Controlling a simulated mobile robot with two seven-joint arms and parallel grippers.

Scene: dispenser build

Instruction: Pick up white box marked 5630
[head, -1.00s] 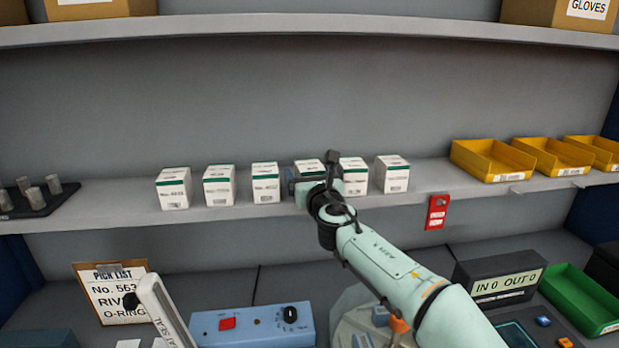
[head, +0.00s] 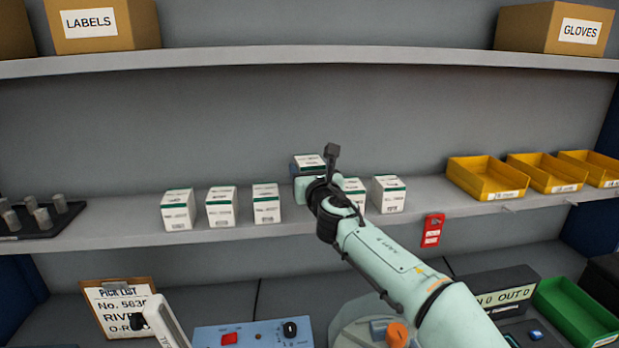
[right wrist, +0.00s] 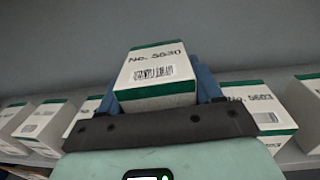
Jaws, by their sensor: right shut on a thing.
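The white box marked No. 5630 (right wrist: 154,72) has a green band and a barcode and sits between the blue fingers of my right gripper (right wrist: 158,90) in the right wrist view. My right gripper is shut on it. In the head view the box (head: 309,161) shows above the row, raised off the shelf (head: 130,238) and partly hidden by my right gripper (head: 308,181). My left gripper is not clearly in view.
Similar white boxes stand on the shelf left (head: 222,207) and right (head: 388,194) of the held one. Yellow bins (head: 487,178) stand further right. An upper shelf (head: 330,56) runs above. A pick list clipboard (head: 121,305) and blue control box (head: 255,335) are below.

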